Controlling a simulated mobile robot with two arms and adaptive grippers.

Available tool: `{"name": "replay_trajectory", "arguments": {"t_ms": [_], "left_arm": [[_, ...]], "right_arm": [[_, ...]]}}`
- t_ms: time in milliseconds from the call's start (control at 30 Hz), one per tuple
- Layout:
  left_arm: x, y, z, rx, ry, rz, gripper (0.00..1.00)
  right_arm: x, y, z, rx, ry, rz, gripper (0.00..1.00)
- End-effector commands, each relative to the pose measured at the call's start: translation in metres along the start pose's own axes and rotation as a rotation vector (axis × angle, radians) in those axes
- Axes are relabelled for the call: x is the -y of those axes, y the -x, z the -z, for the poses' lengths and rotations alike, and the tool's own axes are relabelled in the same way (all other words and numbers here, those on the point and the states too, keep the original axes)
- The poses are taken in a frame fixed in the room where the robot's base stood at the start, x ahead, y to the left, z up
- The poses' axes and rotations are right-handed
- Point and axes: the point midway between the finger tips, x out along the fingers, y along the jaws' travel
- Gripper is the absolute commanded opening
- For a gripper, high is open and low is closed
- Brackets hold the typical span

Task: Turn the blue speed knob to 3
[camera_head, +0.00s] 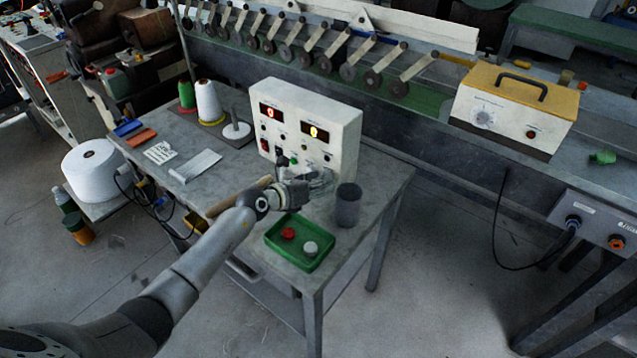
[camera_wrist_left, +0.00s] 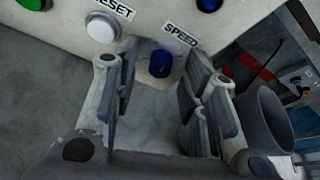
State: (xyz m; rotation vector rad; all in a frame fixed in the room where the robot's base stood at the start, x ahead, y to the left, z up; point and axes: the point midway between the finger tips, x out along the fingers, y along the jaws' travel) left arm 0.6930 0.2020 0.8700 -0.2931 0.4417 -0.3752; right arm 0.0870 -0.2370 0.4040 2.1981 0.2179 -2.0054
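The blue speed knob (camera_wrist_left: 160,63) sits on the white control box under the label SPEED, in the left wrist view. What number it points to is too small to tell. The control box (camera_head: 342,130) stands on the grey table in the head view, where its knob is hidden behind my gripper. My left gripper (camera_wrist_left: 160,80) is open, its fingers apart with the knob seen between them, a little beyond the tips. In the head view, my left gripper (camera_head: 318,183) is at the box's lower front. My right gripper is not in view.
A white reset button (camera_wrist_left: 103,27) is left of the knob. A grey cup (camera_head: 348,205) stands close to the gripper's right. A green tray (camera_head: 272,246) with a red and a white piece lies in front. Thread cones (camera_head: 208,102) stand at the table's back left.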

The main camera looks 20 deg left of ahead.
Motion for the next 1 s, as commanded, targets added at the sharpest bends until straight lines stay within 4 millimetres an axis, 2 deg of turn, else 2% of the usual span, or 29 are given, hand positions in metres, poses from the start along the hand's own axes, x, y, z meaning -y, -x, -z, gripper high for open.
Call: {"name": "replay_trajectory", "arguments": {"t_ms": [100, 400, 733, 1000], "left_arm": [[0.0, 0.0, 0.0, 0.0, 0.001, 0.0, 0.39], [0.0, 0.0, 0.0, 0.0, 0.001, 0.0, 0.0], [0.001, 0.001, -0.002, 0.0, -0.027, -0.012, 0.0], [0.006, 0.003, -0.005, 0.003, -0.169, -0.068, 0.0]], "right_arm": [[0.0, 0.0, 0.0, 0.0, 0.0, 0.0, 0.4], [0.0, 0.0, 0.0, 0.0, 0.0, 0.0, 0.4], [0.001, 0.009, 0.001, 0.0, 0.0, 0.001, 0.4], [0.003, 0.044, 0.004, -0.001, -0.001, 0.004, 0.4]]}}
